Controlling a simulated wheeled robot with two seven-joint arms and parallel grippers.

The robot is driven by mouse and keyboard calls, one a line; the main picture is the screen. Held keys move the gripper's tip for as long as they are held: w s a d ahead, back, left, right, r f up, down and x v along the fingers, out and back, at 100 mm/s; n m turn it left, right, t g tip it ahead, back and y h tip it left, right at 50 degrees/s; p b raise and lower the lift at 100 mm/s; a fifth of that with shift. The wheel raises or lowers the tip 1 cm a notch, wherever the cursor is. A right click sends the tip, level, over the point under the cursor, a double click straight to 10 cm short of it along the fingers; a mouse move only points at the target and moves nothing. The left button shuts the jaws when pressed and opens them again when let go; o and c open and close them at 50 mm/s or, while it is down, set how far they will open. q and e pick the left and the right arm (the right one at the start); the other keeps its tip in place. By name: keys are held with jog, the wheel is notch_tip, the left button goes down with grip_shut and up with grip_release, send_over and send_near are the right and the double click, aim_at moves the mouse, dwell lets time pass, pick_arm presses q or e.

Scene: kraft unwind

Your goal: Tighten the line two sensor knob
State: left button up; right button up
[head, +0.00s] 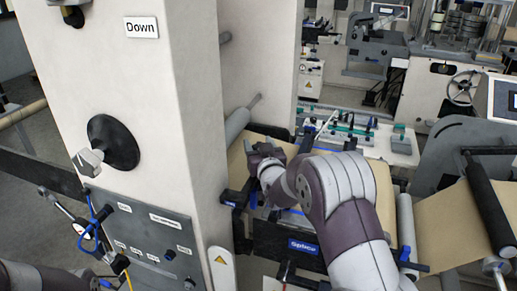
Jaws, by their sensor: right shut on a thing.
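My right gripper (262,152) is shut at the far left end of my right arm, over the brown web on the splice table. It is shut on a small part, apparently the line two sensor knob, which the fingers hide almost wholly. I cannot read a line label there. My left arm enters at the bottom left corner. Its dark end (82,281) is cut by the frame edge, and its fingers cannot be made out.
A tall cream column (180,90) with a "Down" sign (141,27) and a black round knob (113,142) stands left of my right gripper. The blue "Splice" bar (303,247) lies below my forearm. Brown web (455,225) continues right past a black roller (490,205).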

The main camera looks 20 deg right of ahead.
jog(key=shift+w+r, duration=0.1)
jog(key=shift+r, duration=0.4)
jog(key=o, duration=1)
jog(key=shift+f, duration=0.2)
jog(key=shift+s+f+b, duration=0.2)
jog(key=shift+s+b, duration=0.15)
jog(key=shift+s, duration=0.1)
jog(key=s+b, duration=0.2)
jog(key=s, duration=0.4)
jog(key=s+b, duration=0.2)
jog(key=s, duration=0.4)
jog(key=shift+a+r, duration=0.1)
jog(key=shift+r, duration=0.1)
